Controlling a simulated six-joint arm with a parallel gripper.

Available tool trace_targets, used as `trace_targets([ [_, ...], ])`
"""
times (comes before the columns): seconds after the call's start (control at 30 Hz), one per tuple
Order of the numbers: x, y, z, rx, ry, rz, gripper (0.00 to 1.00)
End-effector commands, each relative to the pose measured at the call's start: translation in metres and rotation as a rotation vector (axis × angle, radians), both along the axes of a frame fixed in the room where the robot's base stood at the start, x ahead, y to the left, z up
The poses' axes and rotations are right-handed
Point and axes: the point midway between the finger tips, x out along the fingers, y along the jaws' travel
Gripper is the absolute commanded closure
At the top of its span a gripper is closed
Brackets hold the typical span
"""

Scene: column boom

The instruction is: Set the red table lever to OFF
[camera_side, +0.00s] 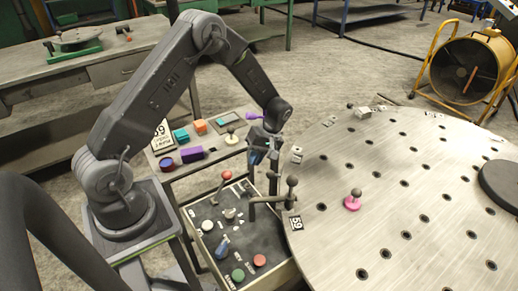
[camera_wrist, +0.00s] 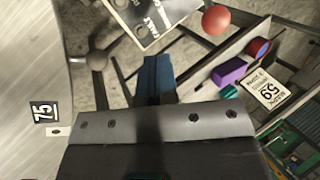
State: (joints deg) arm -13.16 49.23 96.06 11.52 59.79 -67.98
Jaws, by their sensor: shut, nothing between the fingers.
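The red lever (camera_side: 227,175) has a red ball knob and a stem leaning to the right in the side view. It rises from the dark panel (camera_side: 213,213) beside the round table. Its red ball (camera_wrist: 216,19) also shows at the top of the wrist view, apart from my fingers. The panel lettering near it is too small or cut off to read. My gripper (camera_side: 256,158) is shut and empty, above and to the right of the red knob in the side view. Its blue fingers (camera_wrist: 156,75) show in the middle of the wrist view.
The panel also holds a green button (camera_side: 238,275), a red button (camera_side: 260,260) and a blue switch (camera_side: 222,247). A pink-based knob (camera_side: 352,203) stands on the table.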

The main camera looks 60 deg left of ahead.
Motion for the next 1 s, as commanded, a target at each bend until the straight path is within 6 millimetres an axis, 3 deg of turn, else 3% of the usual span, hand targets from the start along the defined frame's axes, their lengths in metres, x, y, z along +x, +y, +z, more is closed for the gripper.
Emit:
trace_targets([
  [0.2, -0.021, 0.003, -0.038, -0.001, 0.002, 0.002, 1.00],
  [0.5, -0.052, 0.010, -0.028, 0.000, -0.001, 0.001, 1.00],
  [1.0, -0.056, 0.010, -0.026, 0.000, -0.006, 0.001, 1.00],
])
